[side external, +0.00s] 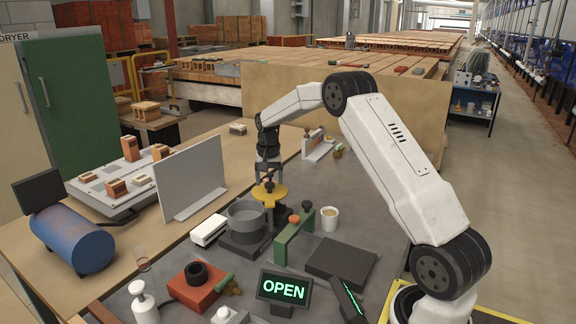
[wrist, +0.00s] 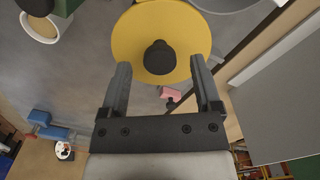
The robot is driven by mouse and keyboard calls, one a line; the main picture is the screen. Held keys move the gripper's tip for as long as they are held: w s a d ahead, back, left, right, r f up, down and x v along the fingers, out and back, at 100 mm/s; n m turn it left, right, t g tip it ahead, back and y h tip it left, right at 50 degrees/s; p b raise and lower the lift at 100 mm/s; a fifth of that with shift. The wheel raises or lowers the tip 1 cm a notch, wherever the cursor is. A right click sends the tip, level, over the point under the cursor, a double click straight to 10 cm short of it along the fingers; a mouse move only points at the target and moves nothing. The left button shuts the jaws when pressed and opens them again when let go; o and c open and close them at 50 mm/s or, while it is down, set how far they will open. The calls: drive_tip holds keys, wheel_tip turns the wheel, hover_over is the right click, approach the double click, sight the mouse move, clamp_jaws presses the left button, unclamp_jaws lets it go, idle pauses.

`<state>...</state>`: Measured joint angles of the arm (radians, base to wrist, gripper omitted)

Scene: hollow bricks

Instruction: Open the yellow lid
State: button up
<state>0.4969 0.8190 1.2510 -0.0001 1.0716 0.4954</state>
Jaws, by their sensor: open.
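The yellow lid (side external: 263,195) is a round disc with a black knob, near the middle of the grey work surface. In the wrist view the lid (wrist: 135,37) shows from above, with its knob (wrist: 160,57) near the line between the fingertips. My gripper (side external: 268,183) points down just over the lid. Its two fingers (wrist: 160,65) are apart, one on each side of the knob, with nothing clamped between them. An open grey round pot (side external: 246,216) stands beside the lid, to its left. What supports the lid is partly hidden.
A grey upright panel (side external: 190,178) stands left of the lid. A green bracket (side external: 292,237), a white cup (side external: 329,214) and a dark flat plate (side external: 341,262) are close on the right. A lit OPEN sign (side external: 284,290) and a red block (side external: 192,292) are in front.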

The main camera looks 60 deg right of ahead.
sight(269, 184)
drive_tip(key=shift+r, duration=3.5)
drive_tip(key=shift+a, duration=0.1)
drive_tip(key=s+a+f+n, duration=0.2)
drive_tip(key=s+a+n, duration=0.1)
drive_tip(key=a, duration=0.7)
drive_tip(key=s+a+f+n+t, duration=0.1)
drive_tip(key=s+a+n, duration=0.3)
drive_tip(key=s+a, duration=0.4)
drive_tip(key=s+a+f+n+t, duration=0.1)
drive_tip(key=s+a+f+n, duration=0.3)
drive_tip(key=s+a, duration=0.4)
drive_tip(key=s, duration=0.2)
drive_tip(key=shift+s+a+f+t, duration=0.3)
drive_tip(key=shift+s+a, duration=0.05)
drive_tip(key=shift+a, duration=0.05)
